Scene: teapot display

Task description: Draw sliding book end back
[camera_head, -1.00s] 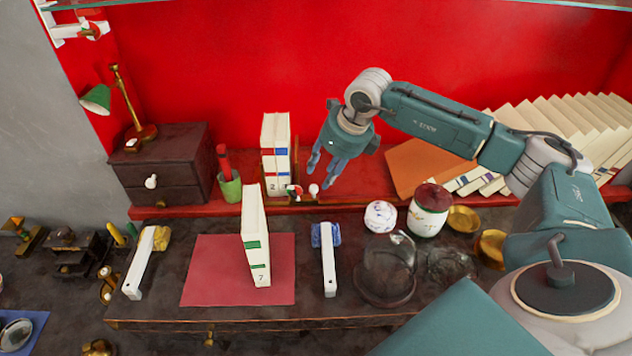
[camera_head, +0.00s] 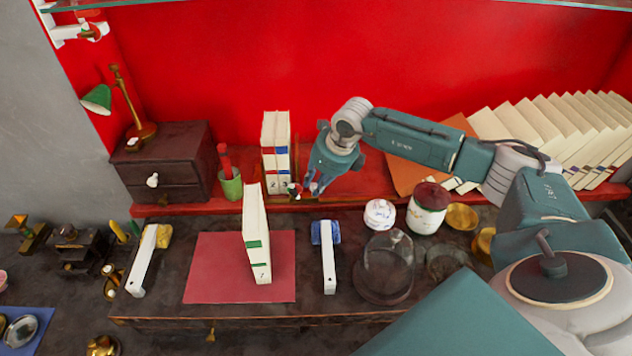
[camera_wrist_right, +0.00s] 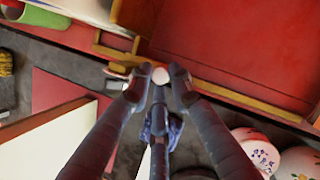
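My right gripper (camera_head: 316,185) is low at the front of the red shelf, just right of the upright books. In the right wrist view its fingers (camera_wrist_right: 158,92) are apart, with a small round white knob (camera_wrist_right: 160,75) between or just beyond their tips. Contact with the knob cannot be told. The book end's panel is not clearly distinguishable beside the books. My left gripper is not in view.
A leaning row of cream books (camera_head: 560,130) and an orange board (camera_head: 405,168) stand right on the shelf (camera_head: 215,207). A green cup (camera_head: 231,184) is left of the books. Below stand a white book (camera_head: 256,240), jars (camera_head: 428,210) and a glass dome (camera_head: 385,265).

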